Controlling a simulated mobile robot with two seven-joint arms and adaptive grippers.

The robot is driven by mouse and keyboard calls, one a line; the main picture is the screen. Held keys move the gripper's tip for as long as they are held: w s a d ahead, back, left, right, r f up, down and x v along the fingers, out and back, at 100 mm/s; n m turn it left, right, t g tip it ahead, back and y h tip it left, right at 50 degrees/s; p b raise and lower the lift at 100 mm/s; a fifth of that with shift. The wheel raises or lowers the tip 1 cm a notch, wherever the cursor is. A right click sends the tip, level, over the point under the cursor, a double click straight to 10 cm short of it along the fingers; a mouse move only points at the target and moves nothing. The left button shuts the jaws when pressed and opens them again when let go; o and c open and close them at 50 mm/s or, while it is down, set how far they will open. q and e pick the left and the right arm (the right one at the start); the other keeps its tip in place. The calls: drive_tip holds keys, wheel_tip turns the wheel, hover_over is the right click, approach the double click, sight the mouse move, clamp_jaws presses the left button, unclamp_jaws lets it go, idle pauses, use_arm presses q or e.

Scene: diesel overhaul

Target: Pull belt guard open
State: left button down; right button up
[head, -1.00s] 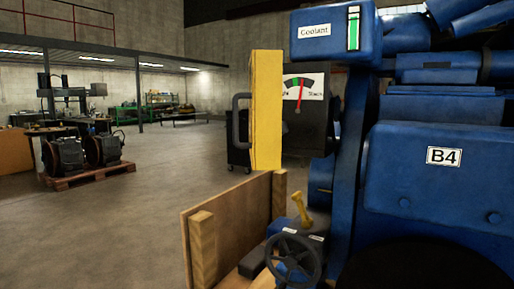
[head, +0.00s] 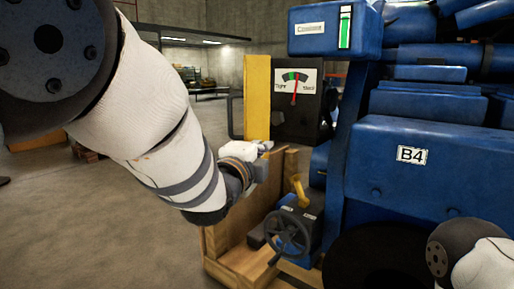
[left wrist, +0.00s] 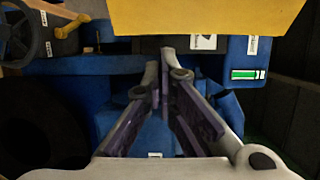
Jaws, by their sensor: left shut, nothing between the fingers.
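The belt guard looks to be the upright yellow panel (head: 257,97) left of the blue engine, seen nearly edge-on in the head view. Its dark handle (head: 233,117) stands out on the left side. My left gripper (head: 267,147) is near the panel's lower end, on the side towards me; whether they touch cannot be told. In the left wrist view the left gripper (left wrist: 160,58) has its fingertips together with nothing between them, and the yellow panel (left wrist: 205,15) fills the top. The handle does not show there. My right gripper is out of view.
The blue engine (head: 440,190) with a B4 label fills the right. A coolant box (head: 334,29) and a tight/slack gauge (head: 296,82) are close to the panel. Below are a wooden crate (head: 222,240), a handwheel (head: 287,233) and a yellow lever (head: 299,190). Open floor lies left.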

use_arm(q)
drive_tip(key=w+d+f+b, duration=0.3)
drive_tip(key=w+b, duration=0.1)
drive_tip(key=w, duration=0.6)
drive_tip(key=a, duration=0.1)
drive_tip(key=a+r, duration=0.1)
drive_tip(key=a+r+p, duration=0.1)
drive_tip(key=a, duration=0.1)
drive_tip(key=shift+s+r, duration=0.1)
drive_tip(key=shift+s, duration=0.2)
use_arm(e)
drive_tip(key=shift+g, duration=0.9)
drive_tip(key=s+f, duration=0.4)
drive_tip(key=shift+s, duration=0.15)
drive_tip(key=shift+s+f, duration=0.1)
